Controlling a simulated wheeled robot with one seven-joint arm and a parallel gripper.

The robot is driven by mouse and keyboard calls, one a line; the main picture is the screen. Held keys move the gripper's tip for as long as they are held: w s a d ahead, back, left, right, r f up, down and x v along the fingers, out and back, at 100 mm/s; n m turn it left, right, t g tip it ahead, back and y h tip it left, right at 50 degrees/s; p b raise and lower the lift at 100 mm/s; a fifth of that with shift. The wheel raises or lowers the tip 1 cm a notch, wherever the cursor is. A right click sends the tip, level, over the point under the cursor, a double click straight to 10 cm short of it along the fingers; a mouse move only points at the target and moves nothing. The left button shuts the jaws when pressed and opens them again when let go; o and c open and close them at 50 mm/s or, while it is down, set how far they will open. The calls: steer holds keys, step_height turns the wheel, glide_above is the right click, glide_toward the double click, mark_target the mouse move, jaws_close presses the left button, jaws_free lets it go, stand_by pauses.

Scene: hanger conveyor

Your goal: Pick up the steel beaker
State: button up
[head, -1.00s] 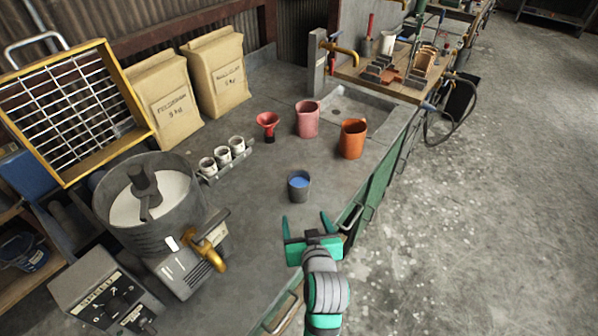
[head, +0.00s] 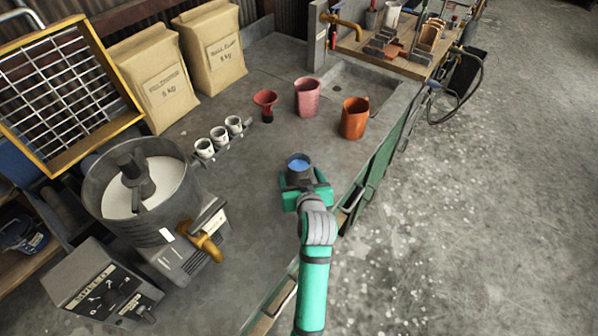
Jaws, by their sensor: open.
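The steel beaker (head: 299,165) stands upright on the grey bench top near its front edge, with blue contents showing at its open top. My green gripper (head: 302,185) is low over the bench, right at the near side of the beaker. It is open, with the lower part of the beaker between or just beyond its fingers. The fingertips are partly hidden by the beaker and the gripper body, so I cannot tell whether they touch it.
Behind the beaker stand a red funnel (head: 265,104), a pink jug (head: 307,97) and an orange jug (head: 354,118). A rack of white cups (head: 219,136) and a mixer bowl (head: 146,190) are to the left. A sink (head: 355,88) lies beyond. Bare bench surrounds the beaker.

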steer(key=shift+x, duration=1.25)
steer(key=c, duration=1.2)
steer(key=shift+r, duration=0.1)
steer(key=shift+c, duration=0.5)
